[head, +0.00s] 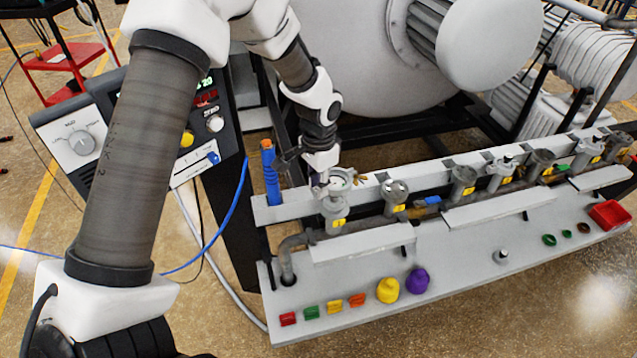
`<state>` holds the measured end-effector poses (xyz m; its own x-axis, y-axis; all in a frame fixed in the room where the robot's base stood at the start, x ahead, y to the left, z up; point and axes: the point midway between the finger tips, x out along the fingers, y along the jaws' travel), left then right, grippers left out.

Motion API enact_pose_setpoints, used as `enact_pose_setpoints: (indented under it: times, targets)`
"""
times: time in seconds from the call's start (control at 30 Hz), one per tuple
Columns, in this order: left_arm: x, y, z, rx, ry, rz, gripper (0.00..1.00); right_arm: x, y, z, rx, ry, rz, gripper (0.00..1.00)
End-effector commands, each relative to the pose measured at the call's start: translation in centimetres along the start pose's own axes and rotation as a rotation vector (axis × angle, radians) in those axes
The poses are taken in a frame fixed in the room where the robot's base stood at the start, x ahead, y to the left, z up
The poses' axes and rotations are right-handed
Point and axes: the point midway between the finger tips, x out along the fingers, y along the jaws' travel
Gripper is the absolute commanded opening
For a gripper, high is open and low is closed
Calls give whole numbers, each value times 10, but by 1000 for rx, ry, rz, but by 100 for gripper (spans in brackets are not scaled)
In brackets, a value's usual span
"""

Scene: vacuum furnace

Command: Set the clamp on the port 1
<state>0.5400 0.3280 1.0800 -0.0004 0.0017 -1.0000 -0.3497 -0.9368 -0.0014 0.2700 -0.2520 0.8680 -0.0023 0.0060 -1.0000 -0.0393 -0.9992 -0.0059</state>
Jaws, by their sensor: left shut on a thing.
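My left gripper (324,180) points down at the leftmost port (335,208) on the grey manifold. It is shut on a small metal ring-like clamp (342,180) at the port's top. A greenish-white disc shows inside the ring. I cannot tell whether the clamp sits around the port's flange or just above it. The gripper's fingers partly hide it. The ports carry small yellow tags, too small to read. My right gripper is not in view.
A blue tool with an orange tip (270,172) stands upright just left of the gripper. The bench (460,270) in front holds coloured blocks, a yellow knob (388,290), a purple knob (417,281) and a red tray (609,215). More ports line the rail to the right.

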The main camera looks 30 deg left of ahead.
Motion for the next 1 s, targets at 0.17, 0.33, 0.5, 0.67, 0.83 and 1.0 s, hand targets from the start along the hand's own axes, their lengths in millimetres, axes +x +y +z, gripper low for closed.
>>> enact_pose_setpoints:
  times: [0.17, 0.33, 0.5, 0.67, 0.83, 1.0]
  targets:
    - [14, 0, 0, 0, 0, 0, 0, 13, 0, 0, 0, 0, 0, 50]
    - [24, 0, 0, 0, 0, 0, 0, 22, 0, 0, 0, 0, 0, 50]
    - [34, 0, 0, 0, 0, 0, 0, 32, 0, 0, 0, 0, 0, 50]
    - [44, 0, 0, 0, 0, 0, 0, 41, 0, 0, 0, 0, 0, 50]
    - [54, 0, 0, 0, 0, 0, 0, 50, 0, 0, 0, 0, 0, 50]
    - [64, 0, 0, 0, 0, 0, 0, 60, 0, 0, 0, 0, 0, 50]
